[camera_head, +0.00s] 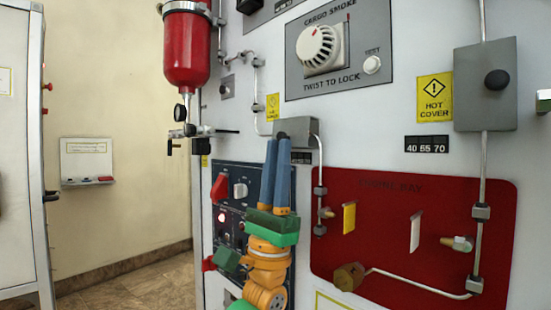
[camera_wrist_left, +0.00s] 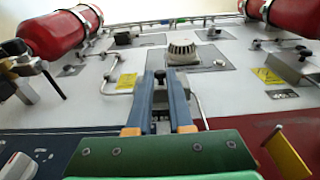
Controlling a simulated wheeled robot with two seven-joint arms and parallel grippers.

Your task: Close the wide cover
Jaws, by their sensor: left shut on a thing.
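A grey box-like cover (camera_head: 305,126) with a dark knob is on the white panel, left of centre in the head view. My left gripper (camera_head: 279,142) reaches up to it with its two blue fingers close together, shut on the dark knob. In the left wrist view, the left gripper (camera_wrist_left: 159,78) has the dark knob (camera_wrist_left: 160,76) between its fingertips. The fingers hide part of this cover. A larger grey cover (camera_head: 470,100) with a black knob is at the right, beside the yellow hot cover label (camera_head: 434,97). I cannot tell from labels which is the wide one. My right gripper is not in view.
A red bottle (camera_head: 187,50) hangs at the upper left. A white smoke dial (camera_head: 320,48) is above the gripper. Pipes run near the grey covers. A red bay (camera_head: 400,265) with yellow and white tabs is at the lower right. Open floor lies to the left.

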